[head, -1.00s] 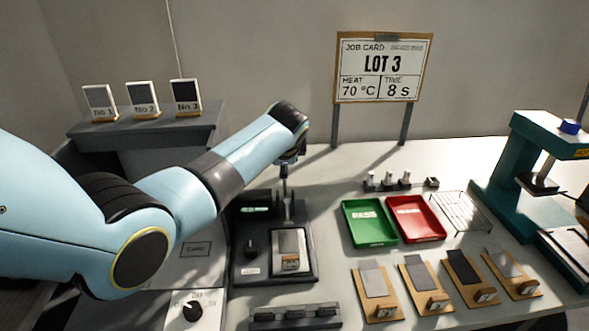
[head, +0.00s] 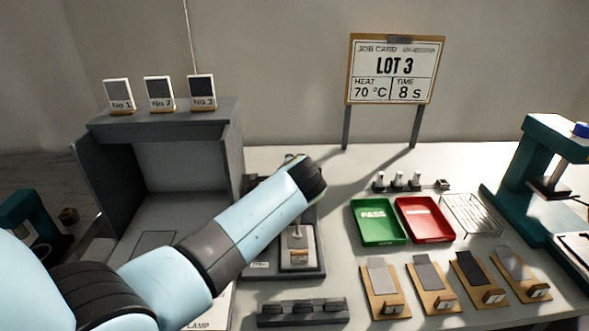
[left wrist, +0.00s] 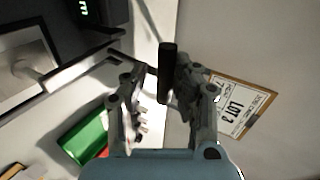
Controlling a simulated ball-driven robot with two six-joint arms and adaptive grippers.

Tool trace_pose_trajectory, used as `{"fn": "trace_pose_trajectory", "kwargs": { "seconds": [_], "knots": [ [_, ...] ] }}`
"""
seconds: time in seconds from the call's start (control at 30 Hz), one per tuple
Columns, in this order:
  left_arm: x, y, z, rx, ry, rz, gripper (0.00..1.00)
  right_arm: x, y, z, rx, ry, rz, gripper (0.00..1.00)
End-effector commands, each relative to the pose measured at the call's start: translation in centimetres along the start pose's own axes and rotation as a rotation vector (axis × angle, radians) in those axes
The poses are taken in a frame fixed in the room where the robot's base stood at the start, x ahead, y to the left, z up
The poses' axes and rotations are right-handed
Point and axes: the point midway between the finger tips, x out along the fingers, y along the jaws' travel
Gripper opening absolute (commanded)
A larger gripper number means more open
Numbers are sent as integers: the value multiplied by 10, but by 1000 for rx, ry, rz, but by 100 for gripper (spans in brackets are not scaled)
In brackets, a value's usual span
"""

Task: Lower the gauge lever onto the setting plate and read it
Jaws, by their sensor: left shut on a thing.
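The thickness gauge stands at the middle of the bench, its base (head: 262,264) partly covered by my left arm. A light plate (head: 308,244) with a wooden block lies on the base, and a gauge foot stands over it; I cannot tell whether they touch. The wrist view shows the plate and foot at upper left, and the green-lit display (left wrist: 83,8), too cropped to read. My left gripper (left wrist: 154,74) is shut on the black lever handle (left wrist: 167,62). In the head view my arm hides it. My right gripper is not in view.
Green (head: 376,226) and red (head: 424,222) trays and a wire rack (head: 470,214) lie right of the gauge. Several sample boards (head: 384,290) line the front right. A dark holder (head: 302,312) is in front. A grey booth (head: 180,125) stands left, a teal press (head: 545,165) right.

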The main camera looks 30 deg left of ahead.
Motion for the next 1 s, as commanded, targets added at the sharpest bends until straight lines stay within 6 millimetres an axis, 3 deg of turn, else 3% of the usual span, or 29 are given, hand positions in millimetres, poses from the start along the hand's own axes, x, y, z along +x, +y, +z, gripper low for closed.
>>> {"fn": "trace_pose_trajectory", "kwargs": {
  "seconds": [0.03,0.43,0.47,0.7,0.77,1.0],
  "knots": [
    [1,18,3,3,-7,32,0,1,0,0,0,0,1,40],
    [0,20,3,1,-8,35,0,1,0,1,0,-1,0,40],
    [0,20,3,1,-8,35,31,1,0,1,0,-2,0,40],
    [0,18,3,3,-8,31,62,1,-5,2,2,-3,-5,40],
    [0,17,3,3,-7,29,67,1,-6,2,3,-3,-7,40],
    [0,13,2,3,-5,22,67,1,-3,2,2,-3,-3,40]
  ]
}}
